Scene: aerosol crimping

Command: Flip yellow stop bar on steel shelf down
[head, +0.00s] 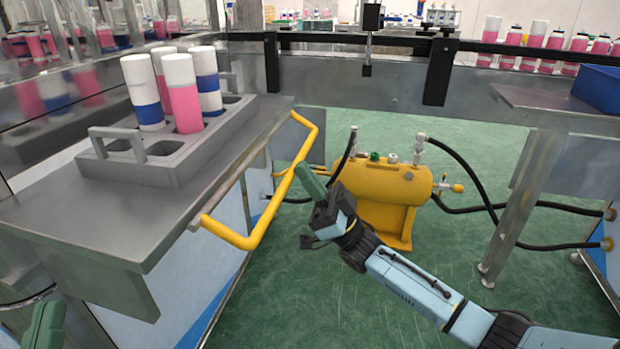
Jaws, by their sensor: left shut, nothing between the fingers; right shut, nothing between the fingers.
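The yellow stop bar (273,207) is a U-shaped rod along the right edge of the steel shelf (75,222). Its two ends meet the shelf edge and its long span sticks out beyond the edge, roughly level with or slightly below the top. My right gripper (308,180) has green fingers, is shut and empty, and points up-left at the far half of the bar. I cannot tell whether its tip touches the bar. My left gripper (43,325) shows only as a green finger part at the bottom left, shut, below the shelf's front edge and away from the bar.
A yellow tank (382,182) with black hoses stands on the green floor beyond my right gripper. A blue box (598,88) sits on a second shelf at right.

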